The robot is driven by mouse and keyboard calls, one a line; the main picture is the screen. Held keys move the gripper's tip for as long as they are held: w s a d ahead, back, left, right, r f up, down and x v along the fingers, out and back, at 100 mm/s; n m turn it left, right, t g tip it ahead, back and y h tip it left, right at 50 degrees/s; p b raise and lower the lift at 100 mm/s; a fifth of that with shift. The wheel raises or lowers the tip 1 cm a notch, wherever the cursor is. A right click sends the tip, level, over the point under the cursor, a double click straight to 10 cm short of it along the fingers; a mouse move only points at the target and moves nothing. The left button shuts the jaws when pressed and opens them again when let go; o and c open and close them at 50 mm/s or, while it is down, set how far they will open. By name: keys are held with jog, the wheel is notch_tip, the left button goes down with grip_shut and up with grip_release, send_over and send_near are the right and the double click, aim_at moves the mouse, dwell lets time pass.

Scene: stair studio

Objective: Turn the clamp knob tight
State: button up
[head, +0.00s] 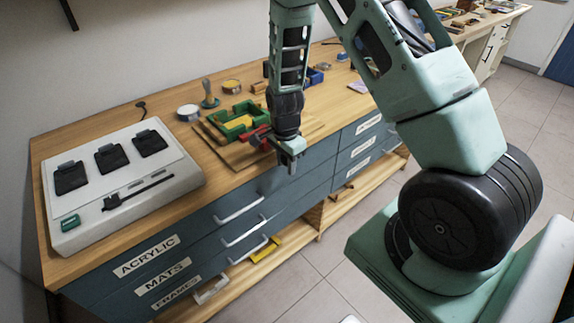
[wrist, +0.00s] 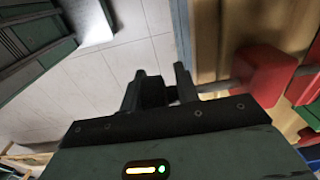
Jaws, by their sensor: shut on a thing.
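The clamp has a red body (head: 257,136) at the front edge of the wooden workbench; it also shows in the wrist view (wrist: 268,74). A grey metal rod (wrist: 213,87) runs from the red body towards my gripper. My gripper (head: 291,166) points down just in front of the bench edge. In the wrist view my gripper (wrist: 163,84) has its two fingers shut on the dark clamp knob (wrist: 153,93) at the rod's end. The fingers and wrist hide part of the knob, and its turn angle cannot be read.
A green frame (head: 222,129) with a yellow piece inside lies on a wooden board beside the clamp. A white device with black pads (head: 130,195) stands on the bench at left. Drawer handles (head: 240,210) stick out below. Open tiled floor (head: 345,265) lies in front.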

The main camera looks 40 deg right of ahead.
jog(key=y, duration=0.1)
jog(key=y+b, duration=0.1)
jog(key=s+y, duration=0.1)
jog(key=y, duration=0.1)
jog(key=shift+a+f, duration=0.2)
jog(key=shift+a, duration=0.05)
jog(key=y, duration=0.5)
jog(key=shift+a+r+g, duration=0.25)
jog(key=shift+a+g, duration=0.05)
jog(key=shift+o, duration=0.2)
jog(key=y, duration=0.2)
jog(key=y+b, duration=0.1)
jog(key=y, duration=0.1)
jog(key=shift+a+r+y, duration=0.2)
jog(key=shift+y, duration=0.2)
jog(key=shift+a+r+y+b, duration=0.1)
jog(key=shift+r+y+b, duration=0.2)
jog(key=shift+y, duration=0.6)
jog(key=shift+r+y+b, duration=0.1)
jog(key=shift+y+b, duration=0.25)
jog(key=shift+y, duration=0.55)
jog(key=o, duration=0.7)
jog(key=shift+r, duration=0.1)
jog(key=shift+o, duration=0.2)
jog(key=shift+w+r, duration=0.1)
jog(key=shift+w, duration=0.05)
